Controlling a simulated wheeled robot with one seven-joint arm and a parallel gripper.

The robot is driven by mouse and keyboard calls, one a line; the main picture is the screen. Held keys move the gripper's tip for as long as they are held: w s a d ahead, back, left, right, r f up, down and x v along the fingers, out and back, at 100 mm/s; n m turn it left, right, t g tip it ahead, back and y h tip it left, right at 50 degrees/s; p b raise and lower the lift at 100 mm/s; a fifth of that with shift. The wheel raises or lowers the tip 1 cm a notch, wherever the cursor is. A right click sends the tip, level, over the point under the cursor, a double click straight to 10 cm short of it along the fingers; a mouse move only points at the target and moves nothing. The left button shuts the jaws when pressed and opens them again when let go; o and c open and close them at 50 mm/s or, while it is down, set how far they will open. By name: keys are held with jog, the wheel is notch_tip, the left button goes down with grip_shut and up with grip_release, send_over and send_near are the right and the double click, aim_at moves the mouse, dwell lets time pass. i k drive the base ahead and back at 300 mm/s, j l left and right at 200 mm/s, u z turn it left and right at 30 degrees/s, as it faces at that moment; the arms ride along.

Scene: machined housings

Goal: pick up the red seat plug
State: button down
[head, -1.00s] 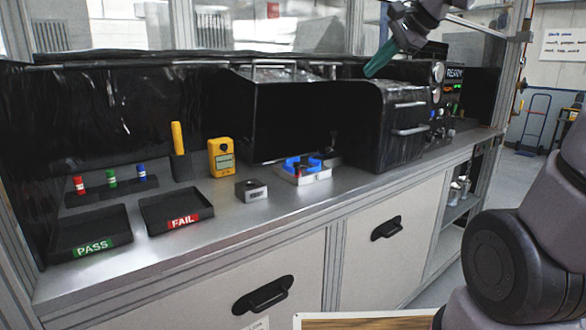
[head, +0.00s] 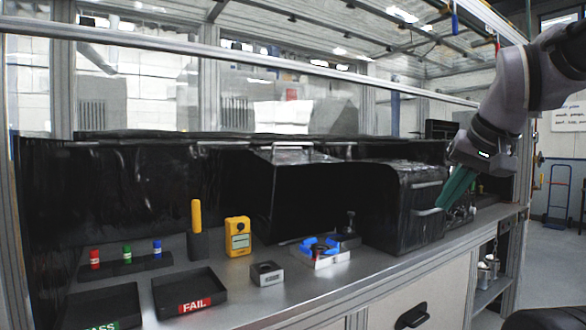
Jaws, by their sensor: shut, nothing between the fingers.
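The red seat plug (head: 95,258) stands upright at the left end of a low black rack (head: 128,268) on the bench, with a white band on it. A green plug (head: 127,252) and a blue plug (head: 157,248) stand beside it in the same rack. My gripper (head: 442,204) has teal fingers, shut and empty. It is far to the right of the red plug, in front of the right end of the black machine cover.
Black trays marked PASS (head: 103,305) and FAIL (head: 190,292) lie in front of the rack. A yellow meter (head: 238,237), a yellow-handled tool (head: 196,215), a grey block (head: 267,273) and a blue-topped fixture (head: 322,248) stand between. Bulky black covers (head: 400,205) line the back.

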aim_at(94, 262)
jog(key=j+u, duration=0.2)
jog(key=u, duration=1.1)
jog(key=k+l+u, duration=0.1)
jog(key=u, duration=0.3)
jog(key=i+l+u, duration=0.15)
jog(key=u, duration=0.25)
jog(key=i+l+u, duration=0.1)
jog(key=u, duration=0.25)
jog(key=i+l+u, duration=0.1)
jog(key=l+u, duration=0.3)
jog(key=j, duration=0.1)
